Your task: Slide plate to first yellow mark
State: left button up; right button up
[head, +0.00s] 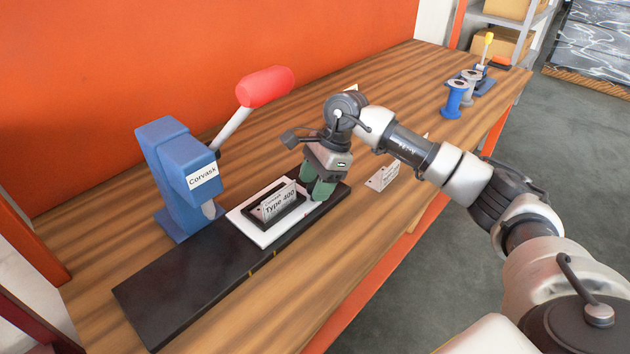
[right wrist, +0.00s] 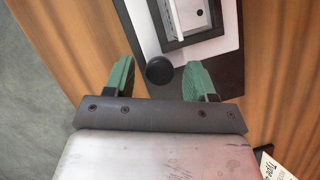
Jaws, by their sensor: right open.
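The white plate (head: 248,232) lies on a long black rail (head: 185,293). It carries a black frame and a card reading "Type 400" (head: 279,203). Two small yellow marks show on the rail's front edge, one (head: 274,253) near the plate's front corner and one (head: 250,273) farther left. My right gripper (head: 318,190) points down at the plate's right end. In the right wrist view its green fingers (right wrist: 159,66) are open, one on each side of a round black knob (right wrist: 159,71) by the plate's end. Contact with the knob cannot be told. My left gripper is out of view.
A blue press (head: 170,165) labelled Corvask, with a red-handled lever (head: 265,87), stands behind the plate. A small card (head: 382,178) stands right of the rail. Blue and grey spools (head: 455,98) stand at the far right. The wooden bench (head: 290,300) is clear in front.

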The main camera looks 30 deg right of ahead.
jog(key=shift+a+f, duration=0.1)
jog(key=shift+f, duration=0.05)
jog(key=shift+c, duration=0.3)
grip_shut()
jog(key=b, duration=0.2)
send_near(272, 228)
jog(key=x, duration=0.5)
jog(key=shift+a, duration=0.15)
jog(key=shift+o, duration=0.3)
grip_release()
